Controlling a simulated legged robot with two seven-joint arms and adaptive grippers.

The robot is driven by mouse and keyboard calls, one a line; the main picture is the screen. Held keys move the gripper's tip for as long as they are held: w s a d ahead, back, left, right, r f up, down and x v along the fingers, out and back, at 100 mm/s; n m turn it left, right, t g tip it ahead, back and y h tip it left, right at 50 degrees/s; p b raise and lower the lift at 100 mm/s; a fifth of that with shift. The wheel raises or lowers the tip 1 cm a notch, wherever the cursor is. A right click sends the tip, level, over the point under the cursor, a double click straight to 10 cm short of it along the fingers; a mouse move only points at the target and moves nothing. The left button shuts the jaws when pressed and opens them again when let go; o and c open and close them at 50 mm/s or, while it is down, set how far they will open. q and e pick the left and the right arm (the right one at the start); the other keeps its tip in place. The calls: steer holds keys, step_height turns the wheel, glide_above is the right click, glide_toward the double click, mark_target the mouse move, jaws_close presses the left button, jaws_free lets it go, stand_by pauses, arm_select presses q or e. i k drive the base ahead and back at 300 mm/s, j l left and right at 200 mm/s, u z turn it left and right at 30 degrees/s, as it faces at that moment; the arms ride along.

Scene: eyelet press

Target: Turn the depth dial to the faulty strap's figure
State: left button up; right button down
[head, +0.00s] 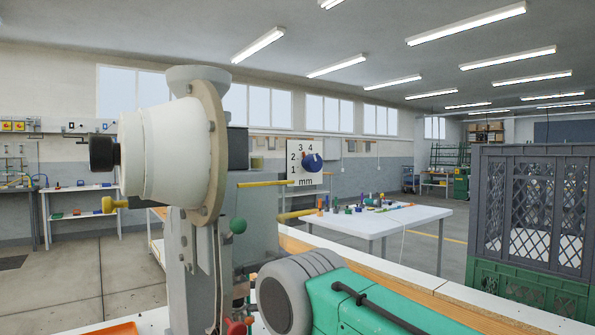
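The depth dial has a white plate (293,171) marked 1, 2, 3, 4 and mm. It stands beyond the grey press body (252,250), right of the middle-left of the head view. No strap can be made out. Neither of my grippers shows in this view.
The press's big white drum (160,152) and black knob (102,153) fill the left foreground. A green machine body (355,300) lies low in the middle. Stacked grey and green crates (530,215) stand at right. A white table (385,218) with small coloured parts stands behind.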

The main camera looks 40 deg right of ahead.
mark_target(311, 162)
steer(key=z, duration=1.3)
